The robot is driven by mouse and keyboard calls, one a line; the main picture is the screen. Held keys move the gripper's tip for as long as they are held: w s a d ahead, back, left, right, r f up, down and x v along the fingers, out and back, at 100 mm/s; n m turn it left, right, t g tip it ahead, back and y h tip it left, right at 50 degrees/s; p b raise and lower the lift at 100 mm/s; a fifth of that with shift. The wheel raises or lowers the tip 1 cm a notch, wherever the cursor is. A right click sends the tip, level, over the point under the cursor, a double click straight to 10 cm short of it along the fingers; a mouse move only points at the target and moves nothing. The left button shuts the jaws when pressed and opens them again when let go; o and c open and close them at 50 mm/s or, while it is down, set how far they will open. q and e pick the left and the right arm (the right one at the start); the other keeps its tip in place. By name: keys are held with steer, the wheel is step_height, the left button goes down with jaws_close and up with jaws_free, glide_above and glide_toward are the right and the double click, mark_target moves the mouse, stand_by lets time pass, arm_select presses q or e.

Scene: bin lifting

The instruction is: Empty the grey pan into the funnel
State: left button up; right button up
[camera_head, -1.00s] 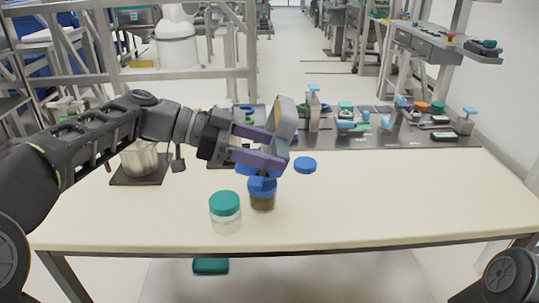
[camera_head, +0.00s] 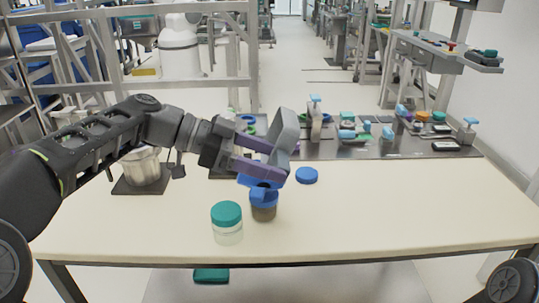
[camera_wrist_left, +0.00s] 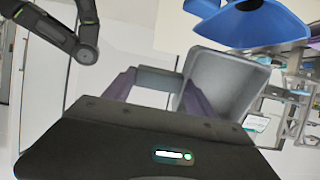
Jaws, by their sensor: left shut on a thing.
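My left gripper (camera_head: 272,161) is shut on the grey pan (camera_head: 288,133) and holds it steeply tilted above the blue funnel (camera_head: 258,183). The funnel sits on a jar (camera_head: 264,211) with brown contents; the gripper partly hides the funnel. In the left wrist view the pan (camera_wrist_left: 222,82) shows a bare grey inside, with no contents that I can make out. The funnel (camera_wrist_left: 250,24) is at the top of that view, close to the pan's rim. The purple fingers of my left gripper (camera_wrist_left: 158,84) are beside the pan. My right gripper is not in view.
A clear jar with a teal lid (camera_head: 227,214) stands left of the funnel jar. A blue lid (camera_head: 307,175) lies to its right. A metal pot (camera_head: 142,168) stands on a dark plate at left. Several small items crowd the back. The table's (camera_head: 400,210) right side is clear.

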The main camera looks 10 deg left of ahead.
arm_select(q)
steer(key=shift+d+r+y+p, duration=0.1)
steer(key=shift+r+y+p, duration=0.3)
steer(key=shift+r+p, duration=0.35)
steer(key=shift+f+y, duration=0.3)
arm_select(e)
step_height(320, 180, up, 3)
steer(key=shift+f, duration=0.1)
arm_select(q)
steer(key=shift+d, duration=0.3)
steer(key=shift+w+d+f+y, duration=0.1)
steer(key=shift+d+f+y, duration=0.25)
steer(key=shift+y, duration=0.05)
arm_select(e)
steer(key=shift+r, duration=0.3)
arm_select(q)
steer(key=shift+p, duration=0.3)
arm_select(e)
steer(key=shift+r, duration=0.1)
